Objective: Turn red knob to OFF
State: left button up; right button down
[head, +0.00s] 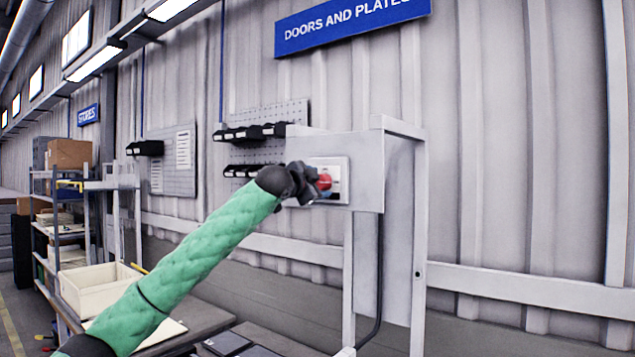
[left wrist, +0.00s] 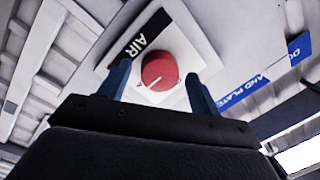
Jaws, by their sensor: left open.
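The red knob (head: 324,181) sits on a pale square plate (head: 340,170) on the front of a grey box. My right gripper is not in view.
The grey box (head: 368,172) stands on a pale frame (head: 418,250). Black bins (head: 250,132) hang on a pegboard to the left of it. A workbench (head: 190,330) with a cream crate (head: 95,288) lies below my left arm. The wall to the right is clear.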

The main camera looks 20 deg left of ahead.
pick_arm(q)
jog(key=shift+d, duration=0.15)
jog(key=c, duration=1)
jog(key=shift+o, duration=0.2)
